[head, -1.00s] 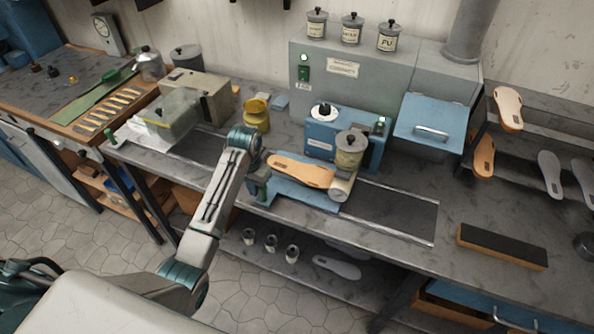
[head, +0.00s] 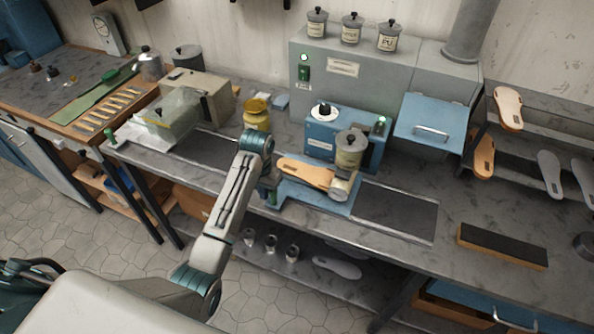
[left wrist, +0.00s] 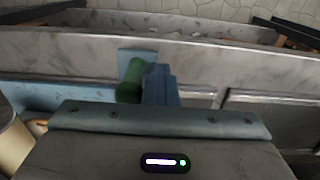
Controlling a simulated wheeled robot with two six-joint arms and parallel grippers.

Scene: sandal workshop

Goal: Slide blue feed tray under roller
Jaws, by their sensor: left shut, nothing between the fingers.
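The blue feed tray (head: 308,199) lies on the bench track in front of the blue roller machine (head: 320,150). A tan sole (head: 302,173) rests on it, its right end at the pale roller (head: 340,187). The tray's right part shows beyond the roller. A green handle (head: 273,198) stands at the tray's left end; it also shows in the left wrist view (left wrist: 130,82). My left gripper (head: 268,187) is shut and empty, close beside the handle on its left; exact contact is hard to tell. My right gripper is out of view.
The dark track plate (head: 395,212) right of the roller is clear. A yellow jar (head: 257,115) stands behind my left arm. A glass-covered device (head: 168,115) is on the left, and a long dark block (head: 502,246) lies at the right front.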

